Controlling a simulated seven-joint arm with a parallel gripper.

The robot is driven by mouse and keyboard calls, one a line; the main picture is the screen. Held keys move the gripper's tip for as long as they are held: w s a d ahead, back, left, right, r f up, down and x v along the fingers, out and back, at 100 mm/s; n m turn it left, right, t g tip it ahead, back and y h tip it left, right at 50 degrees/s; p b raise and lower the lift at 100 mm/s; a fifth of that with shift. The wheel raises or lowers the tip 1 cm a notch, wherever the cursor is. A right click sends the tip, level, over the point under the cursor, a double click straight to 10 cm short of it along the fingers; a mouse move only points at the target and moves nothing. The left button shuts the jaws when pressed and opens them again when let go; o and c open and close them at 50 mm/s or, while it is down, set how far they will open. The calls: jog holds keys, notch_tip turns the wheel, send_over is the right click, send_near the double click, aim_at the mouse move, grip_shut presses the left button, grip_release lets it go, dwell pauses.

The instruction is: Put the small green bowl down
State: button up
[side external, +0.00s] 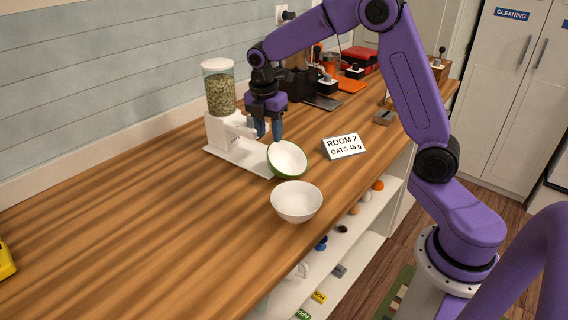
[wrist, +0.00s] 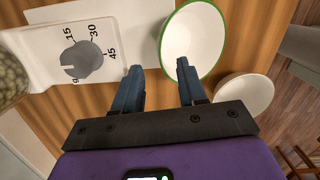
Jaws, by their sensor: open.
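The small green bowl (side external: 287,160) has a white inside and a green rim and outside. In the side view it sits tilted at the right end of the dispenser's white base, its opening turned toward the camera. My gripper (side external: 269,138) points down just above and behind its rim. In the wrist view, the bowl (wrist: 193,40) lies beyond the fingertips, its rim close to the right finger. My gripper (wrist: 158,66) is open, with nothing between its fingers. I cannot tell whether a finger touches the rim, or what lies under the bowl.
A plain white bowl (side external: 297,203) stands in front of the green one. A dispenser (side external: 220,100) with a dial (wrist: 82,62) stands behind left.

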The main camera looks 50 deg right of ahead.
aim_at(271, 144)
jog(key=shift+d+f, duration=0.25)
jog(key=shift+f, duration=1.05)
jog(key=shift+d+f, duration=0.2)
jog(key=shift+f, duration=1.05)
grip_shut()
